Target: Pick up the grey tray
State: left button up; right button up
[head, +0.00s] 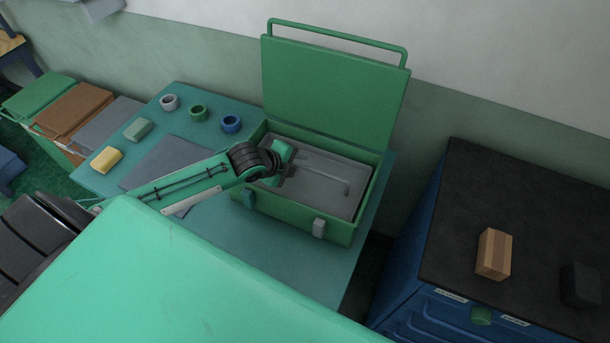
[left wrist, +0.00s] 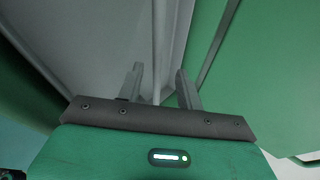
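The grey tray (head: 325,195) sits inside an open green box (head: 285,213) on a teal table. A thin raised grey handle (head: 345,186) runs across it. My left gripper (head: 288,177) is inside the box, over the tray's left part near the handle's left end. In the left wrist view the fingers (left wrist: 160,88) stand apart, with a narrow grey bar, apparently the handle, between them. A gap shows beside the bar, but contact is hard to tell. The grey tray surface (left wrist: 90,45) also fills the left of that view. My right gripper is not in view.
The box's lid (head: 335,95) stands upright behind it. A black-topped cabinet (head: 470,215) with a brown box (head: 494,254) stands right.

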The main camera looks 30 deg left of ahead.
aim_at(303, 166)
pick_arm(q)
jog(key=shift+w+d+f, duration=0.1)
jog(key=shift+w+f, duration=0.1)
jog(key=shift+w+d+f+p, duration=0.15)
jog(key=shift+w+f+p, duration=0.05)
jog(key=shift+p, duration=0.1)
jog(key=p+x, duration=0.1)
jog(key=x, duration=0.2)
jog(key=shift+d, duration=0.2)
jog(key=shift+w+d+f, duration=0.1)
jog(key=shift+w+f, duration=0.25)
jog(key=shift+f, duration=0.2)
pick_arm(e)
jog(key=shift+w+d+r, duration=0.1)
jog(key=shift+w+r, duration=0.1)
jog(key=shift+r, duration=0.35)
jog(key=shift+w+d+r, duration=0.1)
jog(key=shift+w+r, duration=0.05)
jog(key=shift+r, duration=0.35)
pick_arm(q)
grip_shut()
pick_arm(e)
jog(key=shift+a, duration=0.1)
